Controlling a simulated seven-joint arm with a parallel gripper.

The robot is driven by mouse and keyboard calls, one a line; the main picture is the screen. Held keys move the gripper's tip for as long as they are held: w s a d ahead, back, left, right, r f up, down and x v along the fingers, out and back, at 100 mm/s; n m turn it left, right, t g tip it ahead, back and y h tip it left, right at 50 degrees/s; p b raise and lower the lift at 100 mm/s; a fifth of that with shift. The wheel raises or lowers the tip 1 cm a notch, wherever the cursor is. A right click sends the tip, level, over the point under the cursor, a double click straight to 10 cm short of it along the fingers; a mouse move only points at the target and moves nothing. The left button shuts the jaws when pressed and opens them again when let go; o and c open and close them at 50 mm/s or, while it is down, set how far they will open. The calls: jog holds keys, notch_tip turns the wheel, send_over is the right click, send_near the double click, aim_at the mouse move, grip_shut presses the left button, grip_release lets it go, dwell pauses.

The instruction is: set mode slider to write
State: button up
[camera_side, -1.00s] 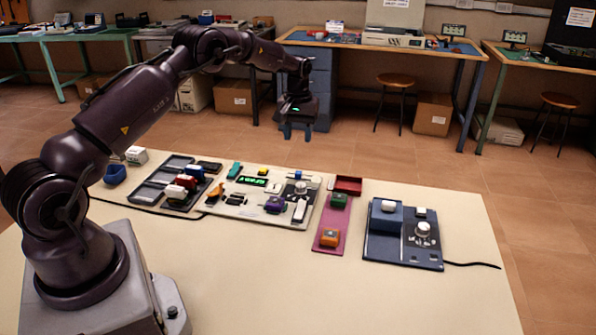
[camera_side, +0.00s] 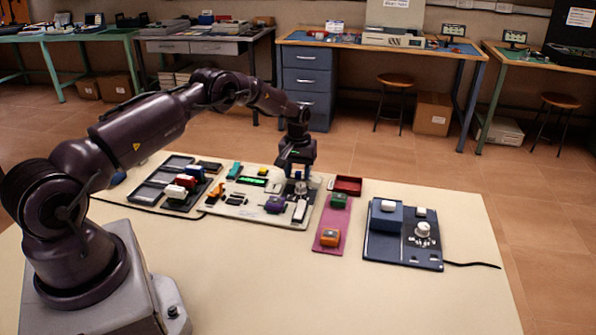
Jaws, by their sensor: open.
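A light control panel (camera_side: 262,217) lies on the table. It carries a green-lit display (camera_side: 251,181), an orange lever (camera_side: 217,192), a purple block (camera_side: 275,205), a silver knob (camera_side: 301,188) and a white-topped part (camera_side: 300,211) at its right front. Which part is the mode slider, and any "write" mark, is too small to tell. My gripper (camera_side: 297,172) points down over the back right of the panel, just behind the knob. It is open, its fingers on either side of a small blue part that it mostly hides. I cannot tell whether the fingers touch anything.
Left of the panel is a dark tray (camera_side: 150,191) with red, white and blue blocks. On the right are a pink board (camera_side: 328,245) with green and orange blocks, a red tray (camera_side: 347,185), and a dark blue unit (camera_side: 400,252) with a knob. The table front is clear.

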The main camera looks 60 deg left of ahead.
grip_shut()
jog(key=shift+w+d, duration=1.1)
grip_release()
notch_tip(320, 180, up, 13)
